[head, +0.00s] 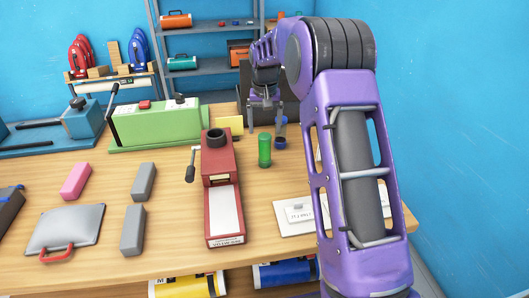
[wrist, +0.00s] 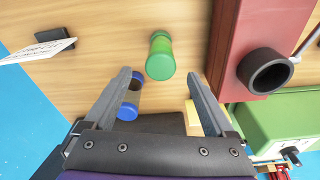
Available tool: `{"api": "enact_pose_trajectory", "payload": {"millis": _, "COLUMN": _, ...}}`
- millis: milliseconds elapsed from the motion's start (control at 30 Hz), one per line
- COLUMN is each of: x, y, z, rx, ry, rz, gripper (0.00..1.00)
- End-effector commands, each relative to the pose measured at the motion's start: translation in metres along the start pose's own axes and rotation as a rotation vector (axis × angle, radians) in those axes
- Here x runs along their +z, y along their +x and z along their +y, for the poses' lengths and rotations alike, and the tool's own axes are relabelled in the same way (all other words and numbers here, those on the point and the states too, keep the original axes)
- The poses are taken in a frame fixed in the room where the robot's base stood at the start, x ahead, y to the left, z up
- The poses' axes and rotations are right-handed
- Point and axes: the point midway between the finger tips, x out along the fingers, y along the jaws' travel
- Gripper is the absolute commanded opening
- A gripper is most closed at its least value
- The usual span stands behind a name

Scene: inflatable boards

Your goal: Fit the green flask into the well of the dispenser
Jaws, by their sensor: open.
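The green flask (head: 264,150) stands upright on the wooden table, just right of the red dispenser (head: 222,195). The dispenser's dark round well (head: 216,137) is on top at its far end and looks empty. In the wrist view the flask (wrist: 160,57) lies ahead of my fingertips, between their lines, and the well (wrist: 266,71) is to its right. My gripper (wrist: 163,75) is open and empty, its two fingers apart. In the head view my gripper (head: 266,129) hangs behind the flask, apart from it.
A green machine (head: 155,125) stands at the back left. Grey blocks (head: 133,229) and a grey plate (head: 66,228) lie left. A white card (head: 298,215) lies front right.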

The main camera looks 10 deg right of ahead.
Motion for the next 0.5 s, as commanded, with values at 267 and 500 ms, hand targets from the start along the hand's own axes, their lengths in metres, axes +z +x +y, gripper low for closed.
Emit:
{"api": "enact_pose_trajectory", "payload": {"millis": 267, "x": 0.000, "y": 0.032, "z": 0.000, "rx": 0.000, "ry": -0.001, "rz": 0.000, "gripper": 0.89}}
{"api": "enact_pose_trajectory", "payload": {"millis": 500, "x": 0.003, "y": 0.052, "z": -0.001, "rx": 0.000, "ry": -0.001, "rz": -0.002, "gripper": 0.89}}
